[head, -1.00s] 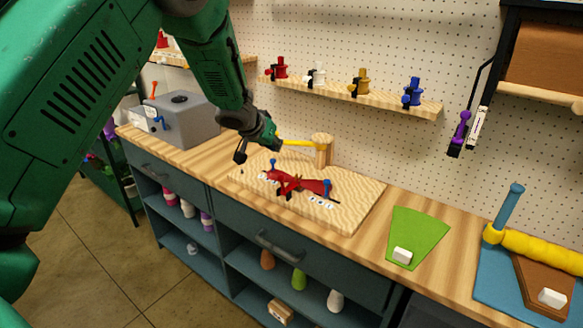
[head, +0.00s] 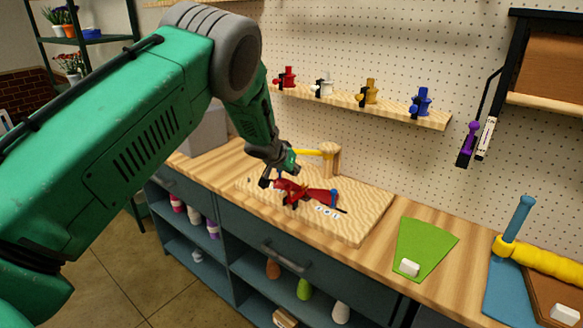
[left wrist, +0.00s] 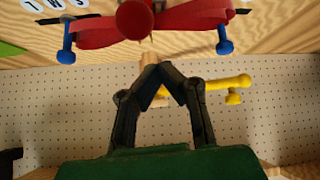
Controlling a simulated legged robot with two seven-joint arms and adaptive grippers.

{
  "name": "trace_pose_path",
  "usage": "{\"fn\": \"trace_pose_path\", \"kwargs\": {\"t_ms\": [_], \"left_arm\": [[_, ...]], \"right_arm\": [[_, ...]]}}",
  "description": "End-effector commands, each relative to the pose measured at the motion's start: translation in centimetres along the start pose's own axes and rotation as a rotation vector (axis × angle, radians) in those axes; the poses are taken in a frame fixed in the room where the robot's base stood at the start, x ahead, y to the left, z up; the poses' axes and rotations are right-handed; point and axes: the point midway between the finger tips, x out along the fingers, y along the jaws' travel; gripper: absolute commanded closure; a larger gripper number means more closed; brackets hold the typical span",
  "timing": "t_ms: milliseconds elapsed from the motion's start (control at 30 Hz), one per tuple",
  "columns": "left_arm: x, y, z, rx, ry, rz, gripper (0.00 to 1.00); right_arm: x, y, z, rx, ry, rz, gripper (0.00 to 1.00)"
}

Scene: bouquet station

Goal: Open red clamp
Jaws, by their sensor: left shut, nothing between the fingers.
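The red clamp (head: 318,194) lies on a pale wooden board (head: 361,222) on the counter. Blue pegs stand along it; one blue peg (head: 333,198) shows at its right part. There the left fingertips (left wrist: 160,72) meet, empty, just short of the clamp. My right gripper is not in view.
A wooden post (head: 331,160) with a yellow arm (head: 312,153) stands behind the clamp. White lettered discs (head: 327,211) lie before it. A green mat (head: 424,243) is to the right. A shelf (head: 382,109) with coloured holders hangs above. The board's right part is clear.

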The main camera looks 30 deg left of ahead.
Motion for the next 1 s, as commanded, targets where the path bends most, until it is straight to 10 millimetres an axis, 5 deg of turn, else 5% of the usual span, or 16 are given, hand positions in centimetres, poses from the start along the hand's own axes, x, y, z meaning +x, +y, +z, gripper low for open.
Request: {"fn": "trace_pose_path", "kwargs": {"t_ms": [300, 1000], "left_arm": [[-0.7, 0.1, 2.6, 0.003, -0.001, 0.000, 1.00], [-0.7, 0.0, 3.1, 0.000, 0.027, 0.005, 1.00]], "right_arm": [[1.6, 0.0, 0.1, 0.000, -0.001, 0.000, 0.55], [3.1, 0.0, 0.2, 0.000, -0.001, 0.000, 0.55]]}}
